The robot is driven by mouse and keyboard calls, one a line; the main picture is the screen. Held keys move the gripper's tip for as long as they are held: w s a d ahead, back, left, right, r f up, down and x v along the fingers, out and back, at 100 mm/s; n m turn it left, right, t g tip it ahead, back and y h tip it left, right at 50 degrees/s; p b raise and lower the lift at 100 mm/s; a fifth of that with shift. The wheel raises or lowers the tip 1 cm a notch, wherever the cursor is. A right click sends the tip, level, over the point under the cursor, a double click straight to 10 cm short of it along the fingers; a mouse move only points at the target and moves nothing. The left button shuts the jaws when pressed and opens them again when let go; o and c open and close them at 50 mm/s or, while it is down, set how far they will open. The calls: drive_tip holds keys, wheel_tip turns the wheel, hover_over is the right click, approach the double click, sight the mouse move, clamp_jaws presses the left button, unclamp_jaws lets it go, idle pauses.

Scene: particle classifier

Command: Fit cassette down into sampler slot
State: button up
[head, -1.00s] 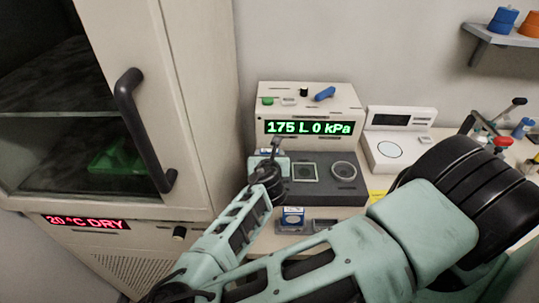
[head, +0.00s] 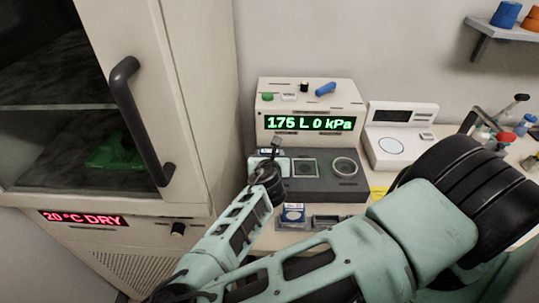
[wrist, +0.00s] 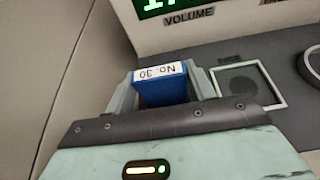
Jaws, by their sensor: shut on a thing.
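My gripper (head: 268,165) is over the left part of the sampler's dark base (head: 325,187). In the wrist view my gripper (wrist: 163,95) is shut on a blue cassette (wrist: 160,93), whose white label reads "No. 30". The cassette's lower end is hidden, so I cannot tell whether it touches the base or sits in a slot. A light square frame (head: 305,169) and a round ring (head: 345,166) lie right of the gripper on the base. The sampler's beige housing (head: 268,105) stands behind, its display (head: 310,123) reading 175 L 0 kPa.
A glass-doored cabinet with a dark handle (head: 140,120) stands close on the left. A white device (head: 398,148) stands right of the sampler. A small blue-and-white box (head: 292,213) and a grey tray (head: 325,222) are in front. Stands and bottles (head: 505,135) crowd the far right.

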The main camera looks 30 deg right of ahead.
drive_tip(key=shift+f+b, duration=0.6)
drive_tip(key=shift+f, duration=0.25)
drive_tip(key=o, duration=1.2)
drive_tip(key=shift+c, duration=0.2)
